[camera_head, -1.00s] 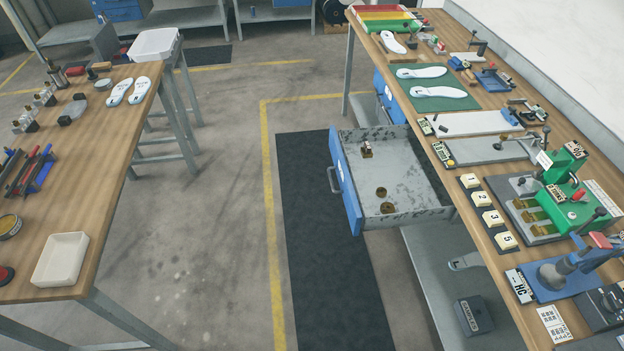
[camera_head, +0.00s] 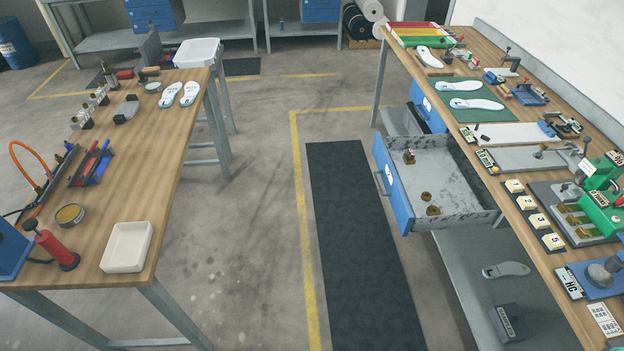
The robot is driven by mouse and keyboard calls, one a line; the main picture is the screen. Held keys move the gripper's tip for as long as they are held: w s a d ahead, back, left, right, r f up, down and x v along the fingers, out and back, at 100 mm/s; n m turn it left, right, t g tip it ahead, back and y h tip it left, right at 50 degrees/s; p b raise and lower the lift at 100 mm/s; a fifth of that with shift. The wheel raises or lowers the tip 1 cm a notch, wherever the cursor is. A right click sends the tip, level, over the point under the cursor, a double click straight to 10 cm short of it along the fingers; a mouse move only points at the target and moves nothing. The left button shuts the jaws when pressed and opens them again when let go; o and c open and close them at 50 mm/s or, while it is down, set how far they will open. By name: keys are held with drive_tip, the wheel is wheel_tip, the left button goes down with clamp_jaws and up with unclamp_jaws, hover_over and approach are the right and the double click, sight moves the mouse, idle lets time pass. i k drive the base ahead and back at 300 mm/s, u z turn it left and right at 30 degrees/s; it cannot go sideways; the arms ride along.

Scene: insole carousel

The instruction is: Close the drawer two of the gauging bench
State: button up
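The gauging bench (camera_head: 545,251) runs along the right side with a wooden top. One drawer (camera_head: 462,213) with a blue front (camera_head: 393,187) is pulled well out toward the aisle, below the bench top. Its grey handle (camera_head: 380,182) faces left. Several small brass-coloured pieces lie in the drawer, one of them a small upright part (camera_head: 409,157) near the far side. Another blue drawer front (camera_head: 427,107) beyond it appears shut. I cannot read the drawer numbers clearly. My gripper is not in view.
A dark floor mat (camera_head: 352,230) lies in the aisle in front of the open drawer, and the aisle is clear. A second wooden bench (camera_head: 150,185) with a white tray (camera_head: 127,247) stands at the left. A lower shelf (camera_head: 480,262) under the gauging bench holds an insole and a dark box.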

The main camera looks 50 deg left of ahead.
sight(442, 169)
drive_tip(key=u, duration=0.9)
drive_tip(key=k, duration=1.3)
drive_tip(key=z, duration=0.2)
drive_tip(key=i, duration=1.55)
drive_tip(key=u, duration=1.65)
drive_tip(key=i, duration=0.95)
drive_tip(key=u, duration=1.1)
